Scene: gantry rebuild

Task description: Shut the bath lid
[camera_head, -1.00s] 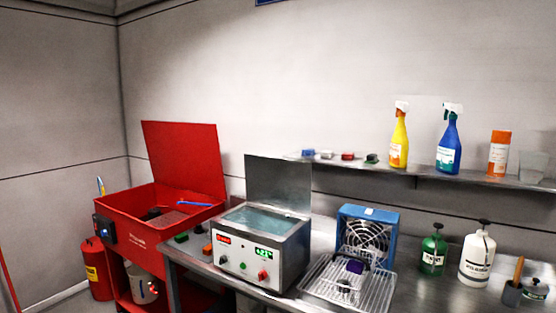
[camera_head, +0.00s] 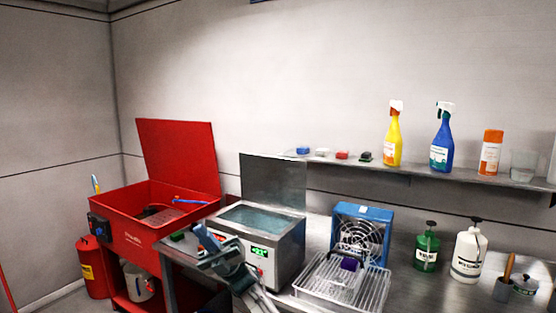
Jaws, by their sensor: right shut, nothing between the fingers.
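The bath (camera_head: 284,257) is a steel box with a green display on its front and pale blue liquid inside. Its grey lid (camera_head: 273,182) stands open, upright at the back edge. My right gripper (camera_head: 203,236) is in front of the bath's left front corner, pointing up and left. It is shut and empty, and it hides part of the bath's front panel. Whether it touches the bath I cannot tell. My left gripper is not in view.
A red parts washer (camera_head: 134,232) with a raised red lid (camera_head: 179,158) stands to the left. A wire rack (camera_head: 335,290) and a blue fan (camera_head: 362,234) are to the right. A shelf (camera_head: 410,172) with bottles runs along the wall.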

